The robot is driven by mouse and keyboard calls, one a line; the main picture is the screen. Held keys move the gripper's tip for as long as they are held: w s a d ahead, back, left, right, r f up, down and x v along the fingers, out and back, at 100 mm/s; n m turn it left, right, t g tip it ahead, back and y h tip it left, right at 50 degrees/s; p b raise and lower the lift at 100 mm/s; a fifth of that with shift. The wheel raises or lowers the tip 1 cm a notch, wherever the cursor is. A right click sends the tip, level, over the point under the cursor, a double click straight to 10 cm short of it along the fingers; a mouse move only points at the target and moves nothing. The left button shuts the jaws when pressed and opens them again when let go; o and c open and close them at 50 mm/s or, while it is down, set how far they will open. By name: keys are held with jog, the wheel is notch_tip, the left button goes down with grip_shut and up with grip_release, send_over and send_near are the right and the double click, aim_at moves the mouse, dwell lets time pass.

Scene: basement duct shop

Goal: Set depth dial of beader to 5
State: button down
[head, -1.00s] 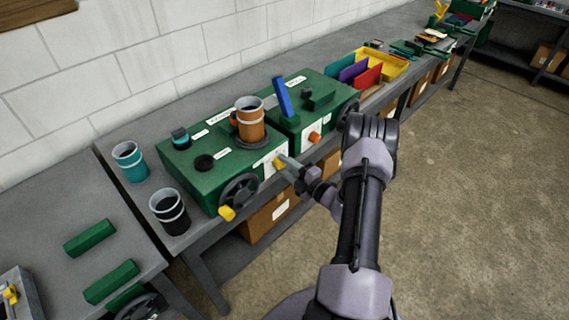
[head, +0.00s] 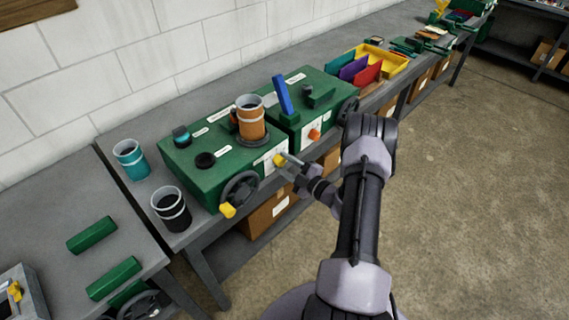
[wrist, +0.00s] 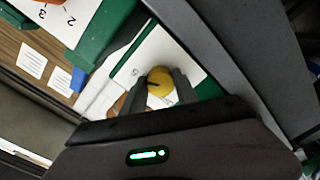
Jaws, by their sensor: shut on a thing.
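The beader (head: 225,170) is a green box machine on the bench, with an orange banded cylinder (head: 250,118) standing on top. Its yellow dial (head: 279,160) sits on a white scale plate (head: 268,163) on the front face. My gripper (head: 285,158) is at that dial. In the wrist view the yellow dial (wrist: 161,80) shows a dark pointer line, and my gripper (wrist: 161,90) is shut on it, one finger on each side. One small numeral shows on the plate to the left of the dial, too small to read surely. The fingers hide part of the scale.
A second green machine with a blue lever (head: 283,94) and an orange knob (head: 314,134) stands right of the beader. A handwheel (head: 238,191) with a yellow handle is close to the left. Teal (head: 131,159) and black (head: 171,208) cylinders stand on the bench. The floor at right is clear.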

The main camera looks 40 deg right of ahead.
jog(key=c, duration=0.9)
grip_release()
jog(key=s, duration=0.5)
jog(key=s+d+p, duration=0.1)
jog(key=s, duration=1.1)
jog(key=shift+s+d+r+p, duration=0.15)
jog(key=shift+s+d+p, duration=0.05)
jog(key=shift+p, duration=0.15)
